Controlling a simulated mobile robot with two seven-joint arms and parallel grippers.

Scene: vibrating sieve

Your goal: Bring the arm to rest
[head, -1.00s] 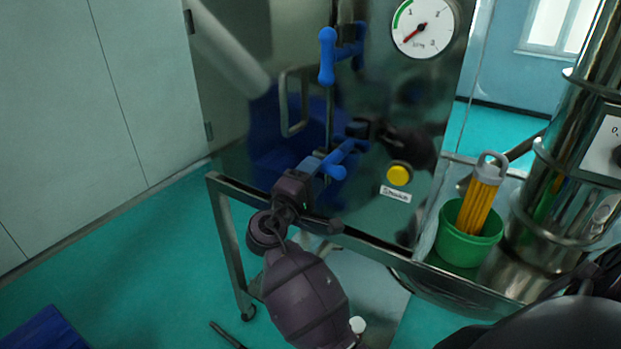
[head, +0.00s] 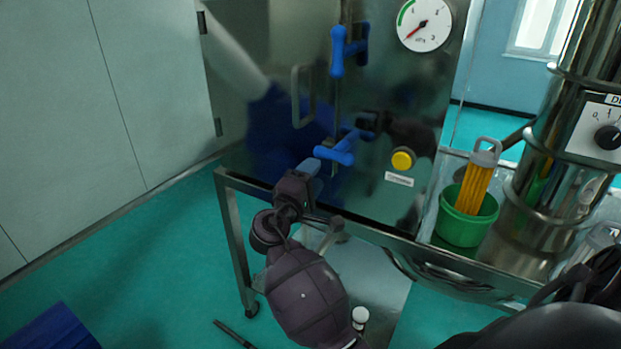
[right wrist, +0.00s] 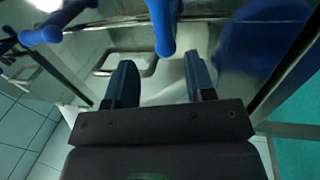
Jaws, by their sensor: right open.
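My right gripper (head: 314,172) is at the front of a steel cabinet (head: 270,130), just below and left of the lower blue handle (head: 342,148). In the right wrist view its two blue-grey fingers (right wrist: 160,80) stand apart with nothing held between them. A blue handle (right wrist: 162,28) shows just beyond the fingertips; I cannot tell whether it touches them. My left gripper is not in view.
An upper blue handle (head: 338,55), a gauge (head: 424,24) and a yellow button (head: 402,160) are on the cabinet. A green bucket (head: 466,222) with a yellow object (head: 474,188) stands right, beside a steel column (head: 560,150). Floor at left is mostly clear.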

